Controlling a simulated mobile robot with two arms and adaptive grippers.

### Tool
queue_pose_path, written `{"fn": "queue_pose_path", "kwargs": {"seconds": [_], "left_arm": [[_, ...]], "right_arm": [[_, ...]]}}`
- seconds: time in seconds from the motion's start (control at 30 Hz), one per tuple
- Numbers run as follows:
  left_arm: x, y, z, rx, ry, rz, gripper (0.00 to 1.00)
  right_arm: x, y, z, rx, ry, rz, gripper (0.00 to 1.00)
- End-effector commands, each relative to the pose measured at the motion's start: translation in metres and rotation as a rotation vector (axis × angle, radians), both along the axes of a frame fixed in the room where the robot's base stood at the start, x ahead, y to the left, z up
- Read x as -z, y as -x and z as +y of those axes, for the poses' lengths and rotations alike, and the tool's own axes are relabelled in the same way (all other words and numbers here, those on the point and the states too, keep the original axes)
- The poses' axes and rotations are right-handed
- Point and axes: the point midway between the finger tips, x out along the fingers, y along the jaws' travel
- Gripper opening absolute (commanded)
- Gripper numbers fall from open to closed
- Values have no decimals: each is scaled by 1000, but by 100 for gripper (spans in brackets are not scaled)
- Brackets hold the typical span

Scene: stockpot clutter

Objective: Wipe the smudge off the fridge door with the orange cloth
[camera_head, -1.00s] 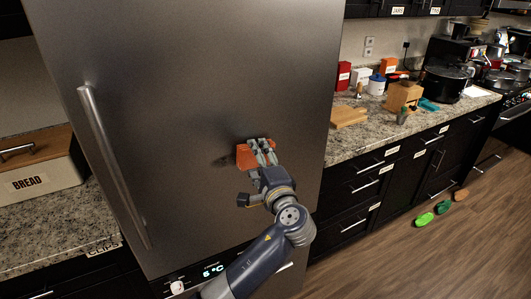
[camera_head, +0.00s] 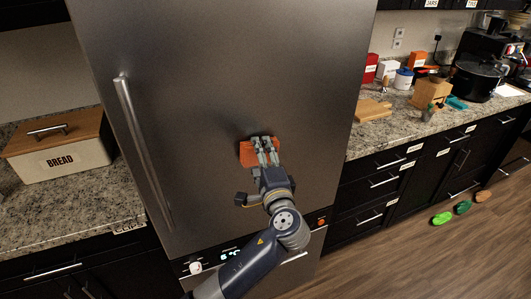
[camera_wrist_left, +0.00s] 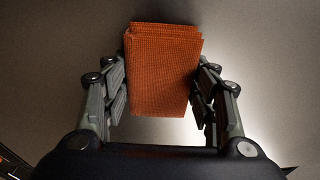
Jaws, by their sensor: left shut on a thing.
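The orange cloth (camera_head: 246,155) is a folded pad at the grey metal fridge door (camera_head: 215,90), right of its handle. My left gripper (camera_head: 265,150) is shut on the cloth. In the left wrist view the cloth (camera_wrist_left: 163,70) sits between the two fingers (camera_wrist_left: 163,90), its far end at the door surface. A faint dark patch (camera_head: 240,131) shows by the cloth's upper left; I cannot tell whether it is smudge or shadow. The cloth and gripper hide the door behind them. My right gripper is not in view.
The long vertical fridge handle (camera_head: 145,150) stands out from the door at left. A control panel (camera_head: 228,254) runs below the door. A bread box (camera_head: 65,160) is on the left counter. The right counter (camera_head: 400,130) holds a cutting board, containers and a pot.

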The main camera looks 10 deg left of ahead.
Motion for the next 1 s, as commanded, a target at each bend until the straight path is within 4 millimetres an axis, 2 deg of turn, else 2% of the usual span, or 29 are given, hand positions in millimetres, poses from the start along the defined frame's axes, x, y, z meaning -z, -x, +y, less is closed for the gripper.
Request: {"fn": "queue_pose_path", "kwargs": {"seconds": [0.3, 0.53, 0.8, 1.0], "left_arm": [[-1, 13, 23, -1, -1, 1, 35], [-1, 17, 30, -1, 0, 0, 35], [-1, 30, 49, -3, -1, 1, 35], [0, 34, 55, -2, 0, 0, 35]], "right_arm": [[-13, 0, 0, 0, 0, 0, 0], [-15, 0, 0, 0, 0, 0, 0], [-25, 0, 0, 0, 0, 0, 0], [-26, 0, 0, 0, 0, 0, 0]]}}
